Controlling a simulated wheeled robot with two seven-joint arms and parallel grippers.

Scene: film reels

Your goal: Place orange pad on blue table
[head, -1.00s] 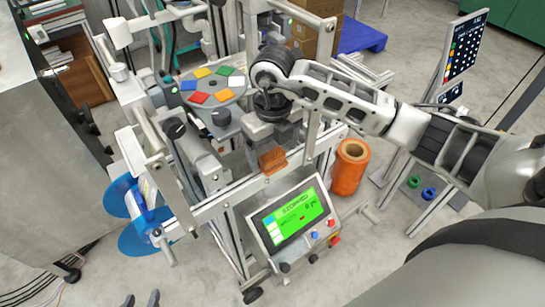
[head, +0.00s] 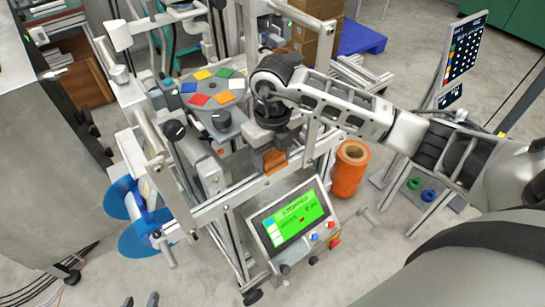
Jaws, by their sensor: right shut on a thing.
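The orange pad (head: 276,161) is a small orange-brown block at the front rail of the film machine. My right gripper (head: 268,160) is shut on it, and the jaws hide part of it. I cannot tell whether the pad still touches the rail. A low flat blue table (head: 362,38) stands on the floor at the back, right of the cardboard boxes. My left gripper (head: 141,300) shows only as two dark fingertips at the bottom edge, apart, with nothing visible between them.
A grey disc with several coloured squares (head: 212,87) sits behind the gripper. A green-screen panel (head: 293,220) is in front. An orange roll (head: 350,168) stands to the right. Blue reels (head: 140,240) hang at the left. Cardboard boxes (head: 312,40) are behind the machine.

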